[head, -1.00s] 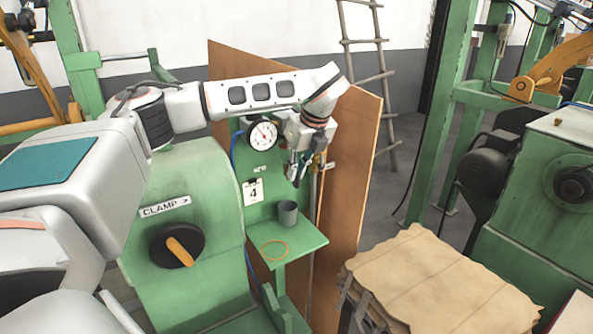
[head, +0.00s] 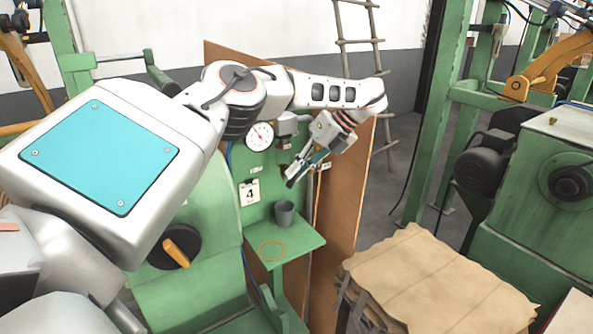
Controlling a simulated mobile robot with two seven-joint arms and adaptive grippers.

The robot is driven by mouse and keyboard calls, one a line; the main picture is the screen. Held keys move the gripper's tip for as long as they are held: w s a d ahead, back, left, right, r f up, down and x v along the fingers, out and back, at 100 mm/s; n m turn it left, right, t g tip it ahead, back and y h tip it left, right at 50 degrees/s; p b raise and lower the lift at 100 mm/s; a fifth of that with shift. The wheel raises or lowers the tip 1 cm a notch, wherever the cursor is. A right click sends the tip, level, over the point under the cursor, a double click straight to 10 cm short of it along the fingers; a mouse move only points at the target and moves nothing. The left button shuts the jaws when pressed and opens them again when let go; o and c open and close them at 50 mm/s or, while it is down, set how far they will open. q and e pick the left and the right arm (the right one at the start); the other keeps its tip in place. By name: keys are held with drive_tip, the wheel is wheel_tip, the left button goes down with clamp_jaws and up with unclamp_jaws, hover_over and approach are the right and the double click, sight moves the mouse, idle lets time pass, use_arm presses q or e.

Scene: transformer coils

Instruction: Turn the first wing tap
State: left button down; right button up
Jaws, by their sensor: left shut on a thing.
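My left gripper (head: 293,176) reaches in front of the green panel (head: 248,222), below and to the right of the round dial gauge (head: 259,136). Its fingers slant down and to the left, and they are shut on the wing tap. The tap is mostly hidden by the fingers, so I cannot make out how its wings stand. My right gripper is not in view.
A grey cup (head: 285,213) and an orange ring (head: 272,251) sit on the green shelf (head: 307,239) below. A brown board (head: 345,215) stands behind. A covered stack (head: 425,275) is at right.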

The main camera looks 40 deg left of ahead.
use_arm(q)
drive_tip(key=shift+g, duration=0.3)
idle(0.4)
drive_tip(key=c, duration=2.1)
unclamp_jaws()
drive_tip(key=shift+c, duration=0.2)
